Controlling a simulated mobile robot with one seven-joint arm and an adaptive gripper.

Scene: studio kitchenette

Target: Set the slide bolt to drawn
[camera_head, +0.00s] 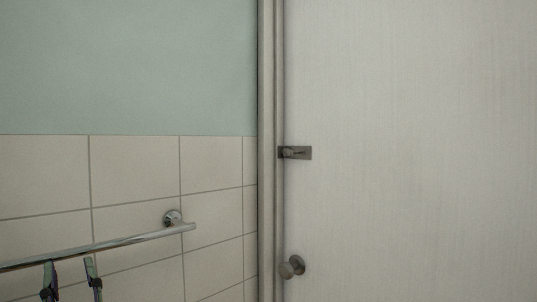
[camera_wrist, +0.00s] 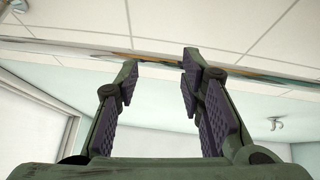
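The slide bolt (camera_head: 295,153) is a small dark metal plate with a short knob or bar, mounted on the left edge of the pale door (camera_head: 410,150) in the head view. It is small, and I cannot tell its exact position along its travel. My gripper (camera_head: 69,266) shows at the bottom left of the head view, well left of and below the bolt. In the wrist view my gripper (camera_wrist: 156,70) has its two fingers apart with nothing between them. The bolt is not visible in the wrist view.
A chrome rail (camera_head: 125,241) on the tiled wall (camera_head: 135,170) runs close to my fingertips; I cannot tell whether they touch it. It also crosses the wrist view (camera_wrist: 90,48). A round door knob (camera_head: 291,267) sits below the bolt. The door frame (camera_head: 268,100) stands between wall and door.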

